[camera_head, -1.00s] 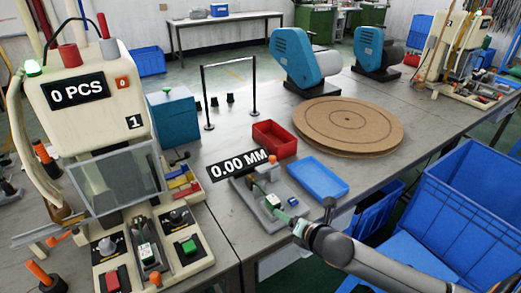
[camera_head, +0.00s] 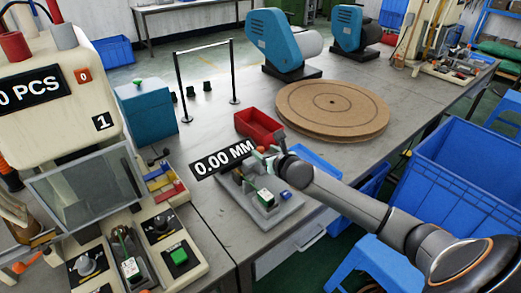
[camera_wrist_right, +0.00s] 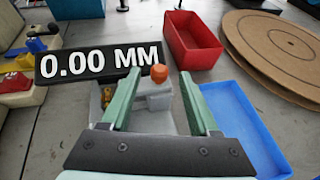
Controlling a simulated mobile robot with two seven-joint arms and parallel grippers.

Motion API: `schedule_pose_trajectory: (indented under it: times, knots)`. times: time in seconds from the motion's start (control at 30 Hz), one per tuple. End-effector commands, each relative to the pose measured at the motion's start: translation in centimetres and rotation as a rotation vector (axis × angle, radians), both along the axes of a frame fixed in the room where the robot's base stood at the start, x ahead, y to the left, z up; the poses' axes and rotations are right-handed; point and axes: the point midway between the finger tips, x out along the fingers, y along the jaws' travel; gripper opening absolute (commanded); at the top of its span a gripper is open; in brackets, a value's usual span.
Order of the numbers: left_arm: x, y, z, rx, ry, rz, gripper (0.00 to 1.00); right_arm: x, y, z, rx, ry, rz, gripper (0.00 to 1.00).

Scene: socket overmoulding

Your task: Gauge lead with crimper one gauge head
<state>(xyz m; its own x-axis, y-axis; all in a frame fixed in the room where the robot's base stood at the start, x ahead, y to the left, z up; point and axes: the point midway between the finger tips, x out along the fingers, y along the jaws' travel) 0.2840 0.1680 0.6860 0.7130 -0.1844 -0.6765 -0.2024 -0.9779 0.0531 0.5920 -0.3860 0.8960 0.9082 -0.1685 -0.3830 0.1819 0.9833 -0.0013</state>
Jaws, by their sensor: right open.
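The gauge (camera_head: 286,214) is a grey fixture on the table with a small white-and-green block (camera_head: 265,197) and a blue part on it. Its black display (camera_head: 223,159) reads 0.00 MM and also shows in the right wrist view (camera_wrist_right: 100,61). My right gripper (camera_wrist_right: 159,78) is open and empty, its green fingers over the gauge's far end. An orange knob (camera_wrist_right: 158,73) and a grey block show between the fingers. Crimper one (camera_head: 60,100), a cream machine marked 1, stands at the left with a clear guard. My left gripper is out of view.
A red bin (camera_head: 259,126) stands just behind the gauge. A blue tray (camera_wrist_right: 243,125) lies right of my right gripper. A round brown board (camera_head: 332,108) and a thin black frame (camera_head: 178,85) stand farther back. Blue crates (camera_head: 470,180) are at the right.

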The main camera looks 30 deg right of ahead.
Motion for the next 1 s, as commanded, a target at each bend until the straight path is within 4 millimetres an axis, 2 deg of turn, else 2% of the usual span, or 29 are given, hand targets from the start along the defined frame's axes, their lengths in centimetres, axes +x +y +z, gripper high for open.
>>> schedule_pose_trajectory:
  times: [0.1,0.3,0.73,1.0]
  knots:
    - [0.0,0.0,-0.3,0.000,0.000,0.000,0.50,1.6,-0.3,-0.7,0.003,-0.001,-0.002,0.61]
    - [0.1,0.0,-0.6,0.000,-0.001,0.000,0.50,3.3,-0.6,-1.4,0.003,-0.001,-0.001,0.61]
    - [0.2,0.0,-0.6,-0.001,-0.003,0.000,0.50,3.9,-0.7,-1.7,0.001,0.000,0.001,0.61]
    - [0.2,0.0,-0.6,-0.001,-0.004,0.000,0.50,3.8,-0.7,-1.7,0.001,0.000,0.001,0.32]
